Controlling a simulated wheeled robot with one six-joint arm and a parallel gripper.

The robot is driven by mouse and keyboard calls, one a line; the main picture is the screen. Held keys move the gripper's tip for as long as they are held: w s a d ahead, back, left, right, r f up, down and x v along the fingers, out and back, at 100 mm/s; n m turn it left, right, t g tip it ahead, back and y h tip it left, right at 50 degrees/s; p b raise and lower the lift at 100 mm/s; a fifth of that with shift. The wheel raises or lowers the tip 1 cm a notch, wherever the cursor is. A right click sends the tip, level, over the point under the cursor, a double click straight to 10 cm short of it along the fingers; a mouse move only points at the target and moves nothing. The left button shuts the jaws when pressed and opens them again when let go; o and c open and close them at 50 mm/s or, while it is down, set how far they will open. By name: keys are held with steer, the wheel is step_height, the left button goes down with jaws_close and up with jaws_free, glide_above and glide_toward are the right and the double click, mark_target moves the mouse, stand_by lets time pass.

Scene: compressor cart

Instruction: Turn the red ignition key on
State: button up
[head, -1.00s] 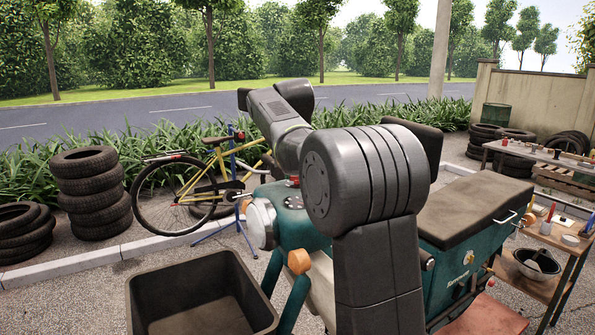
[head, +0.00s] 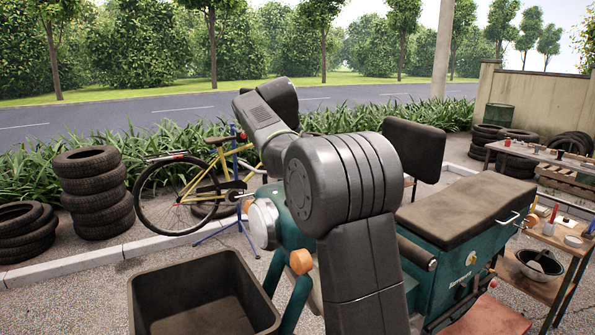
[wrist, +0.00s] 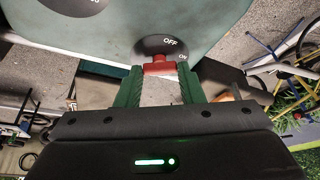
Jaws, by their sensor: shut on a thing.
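The red ignition key (wrist: 158,69) shows in the wrist view on a dark round plate (wrist: 150,45) marked OFF and ON. OFF is above the key and ON is to its right. The plate sits on the pale teal panel (wrist: 110,35) of the cart. My gripper (wrist: 160,66) has its green finger pads on either side of the key and is shut on it. Which mark the key points at is not clear. In the head view the teal cart body (head: 450,260) shows, but my arm hides the key and gripper.
A dark open bin (head: 205,290) stands in front of the cart at the left. A padded seat (head: 470,208) and backrest (head: 414,150) are right of my arm. A yellow bicycle (head: 200,185) and tyre stacks (head: 95,195) stand behind. A workbench (head: 550,240) is at the right.

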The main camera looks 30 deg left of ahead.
steer(key=o, duration=1)
steer(key=v, duration=1.4)
steer(key=shift+d+f, duration=0.1)
steer(key=shift+s, duration=0.1)
steer(key=shift+f, duration=0.15)
steer(key=x, duration=1.3)
steer(key=shift+w+f, duration=0.2)
steer(key=shift+w, duration=0.1)
